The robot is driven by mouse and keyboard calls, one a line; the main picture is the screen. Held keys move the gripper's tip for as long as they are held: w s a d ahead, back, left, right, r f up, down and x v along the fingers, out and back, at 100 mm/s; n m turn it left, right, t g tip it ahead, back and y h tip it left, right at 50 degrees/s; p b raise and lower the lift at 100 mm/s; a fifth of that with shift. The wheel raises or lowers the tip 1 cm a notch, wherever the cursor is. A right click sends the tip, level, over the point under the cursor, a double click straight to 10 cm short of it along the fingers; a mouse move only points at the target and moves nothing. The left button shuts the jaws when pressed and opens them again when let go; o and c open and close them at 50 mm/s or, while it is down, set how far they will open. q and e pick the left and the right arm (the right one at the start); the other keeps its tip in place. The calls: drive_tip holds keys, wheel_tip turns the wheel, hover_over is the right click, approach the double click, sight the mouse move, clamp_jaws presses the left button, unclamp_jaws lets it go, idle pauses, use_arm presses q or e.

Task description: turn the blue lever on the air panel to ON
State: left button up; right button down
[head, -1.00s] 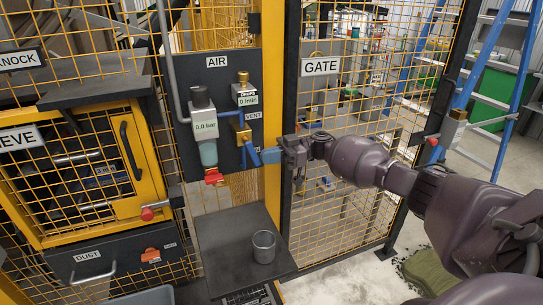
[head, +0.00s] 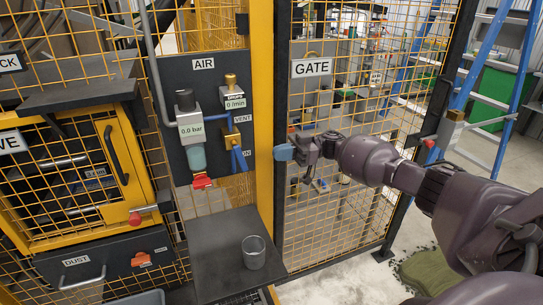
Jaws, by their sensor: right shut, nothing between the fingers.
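The air panel (head: 211,90) is a dark board labelled AIR on the yellow post. Its blue lever (head: 239,160) hangs from a brass valve (head: 232,137), pointing down and slightly right, beside the partly covered ON label. The VENT label (head: 239,119) is above it. The gauge (head: 191,128) reads 0.0 bar and the flow display (head: 235,102) reads 0. My right gripper (head: 284,152), with blue fingertips, is shut and empty, to the right of the lever and apart from it, in front of the gate's post. My left gripper is not in view.
A dark shelf (head: 215,262) with a grey cup (head: 254,252) juts out below the panel. The mesh gate (head: 335,215) stands behind my right arm. A yellow-framed cabinet (head: 75,185) is at left, with a dust drawer (head: 105,258) below.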

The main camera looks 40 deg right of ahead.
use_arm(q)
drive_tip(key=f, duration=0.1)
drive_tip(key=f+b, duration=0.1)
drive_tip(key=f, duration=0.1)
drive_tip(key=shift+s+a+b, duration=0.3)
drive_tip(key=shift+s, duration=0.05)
use_arm(e)
drive_tip(key=v, duration=0.7)
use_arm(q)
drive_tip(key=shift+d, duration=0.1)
